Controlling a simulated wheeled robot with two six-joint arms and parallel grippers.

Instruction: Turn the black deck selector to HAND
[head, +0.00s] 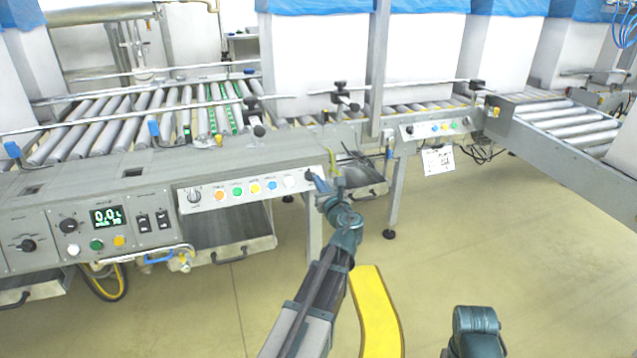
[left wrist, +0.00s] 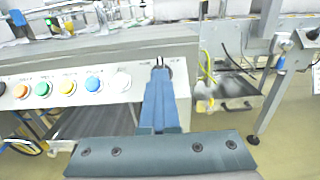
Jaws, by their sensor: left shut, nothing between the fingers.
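The black deck selector (head: 309,174) is at the right end of the light button panel, past the white button. My left gripper (head: 318,184) is right in front of it, with its fingertips at the knob. In the left wrist view, the shut fingers (left wrist: 160,85) point straight at the panel and cover most of the selector. Only dark parts of it show around the fingertips. The fingers hold nothing. Whether they touch the knob, and which way its pointer faces, I cannot tell. My right gripper is not in view.
A row of orange, green, yellow, blue and white buttons (head: 255,188) lies left of the selector. Another selector (head: 193,196) sits at the panel's left end. An open metal drawer (head: 232,235) is below. Roller conveyors (head: 130,115) with white boxes run behind.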

